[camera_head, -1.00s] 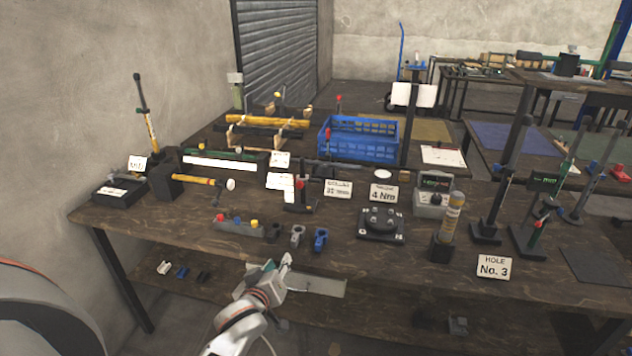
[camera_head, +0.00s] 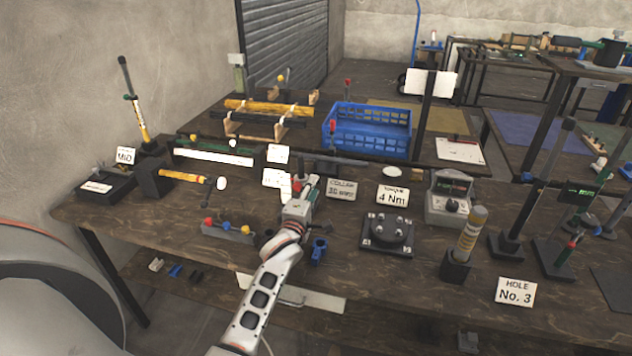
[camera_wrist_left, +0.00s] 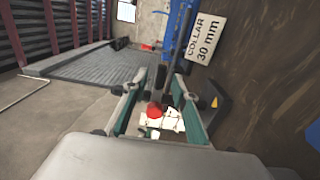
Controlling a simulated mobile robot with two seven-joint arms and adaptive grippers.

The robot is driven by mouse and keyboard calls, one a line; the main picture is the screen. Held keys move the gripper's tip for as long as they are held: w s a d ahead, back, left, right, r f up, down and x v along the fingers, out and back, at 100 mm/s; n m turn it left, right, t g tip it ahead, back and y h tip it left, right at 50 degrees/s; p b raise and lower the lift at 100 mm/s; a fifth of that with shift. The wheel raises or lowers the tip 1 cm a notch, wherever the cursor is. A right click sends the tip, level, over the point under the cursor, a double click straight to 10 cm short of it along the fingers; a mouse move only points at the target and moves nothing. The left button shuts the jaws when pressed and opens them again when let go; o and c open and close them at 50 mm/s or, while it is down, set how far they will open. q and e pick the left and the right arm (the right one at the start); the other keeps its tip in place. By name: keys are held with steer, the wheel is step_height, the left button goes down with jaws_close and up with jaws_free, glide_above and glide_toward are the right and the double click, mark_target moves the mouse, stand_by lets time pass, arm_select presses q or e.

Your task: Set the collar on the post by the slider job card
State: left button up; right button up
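The job card reading COLLAR 30 mm (camera_head: 341,190) stands on the table in the head view, and it also shows in the left wrist view (camera_wrist_left: 205,37). A small stand with a red knob (camera_head: 297,186) is just left of the card, mostly hidden by my left gripper (camera_head: 303,188). In the left wrist view the fingers of my left gripper (camera_wrist_left: 158,112) are apart, with the red knob (camera_wrist_left: 155,110) showing between them and pale cards behind it. I see no grip on it. Which part is the collar I cannot tell. My right gripper is out of view.
A blue clamp-like part (camera_head: 318,250) stands close right of my left forearm. A black four-post fixture (camera_head: 387,234) and a 4 Nm card (camera_head: 392,196) are further right. A blue crate (camera_head: 367,143) is behind. The table between the yellow-handled tool and the tray of coloured knobs is bare.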

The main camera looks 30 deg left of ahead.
arm_select(q)
steer(key=x, duration=0.3)
steer(key=shift+w+a, duration=0.1)
steer(key=shift+w, duration=0.35)
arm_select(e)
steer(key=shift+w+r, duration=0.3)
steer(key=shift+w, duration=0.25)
arm_select(q)
jaws_close()
steer(key=shift+f+b, duration=0.95)
steer(key=shift+f, duration=0.7)
steer(key=shift+r, duration=0.1)
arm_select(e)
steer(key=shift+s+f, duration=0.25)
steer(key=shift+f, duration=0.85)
